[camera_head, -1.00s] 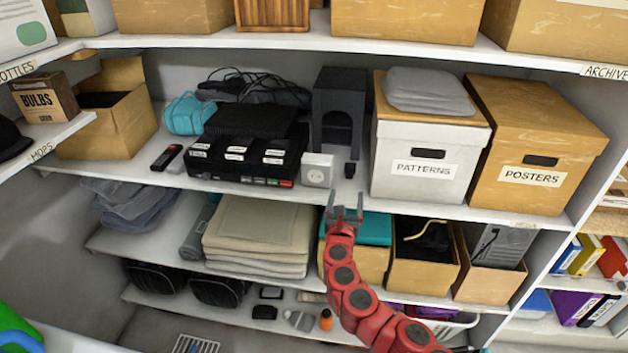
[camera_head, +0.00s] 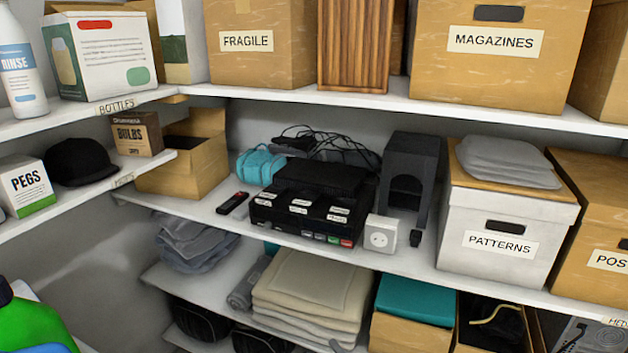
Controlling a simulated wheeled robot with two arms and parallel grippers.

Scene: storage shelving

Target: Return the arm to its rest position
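Neither gripper shows in the head view now, and no part of my arms is in the picture. The task names no object other than the arm. The middle shelf holds a white socket box (camera_head: 381,233), a black device with labels (camera_head: 312,207) and a dark grey arched stand (camera_head: 411,178). Nothing covers these things. I cannot tell where my arms are or whether a gripper holds anything.
A white PATTERNS box (camera_head: 508,222) and a POSTERS box (camera_head: 597,240) fill the right of the middle shelf (camera_head: 420,275). Folded cloths (camera_head: 312,285) lie below. A green container (camera_head: 30,325) stands at the lower left. Boxes line the top shelf.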

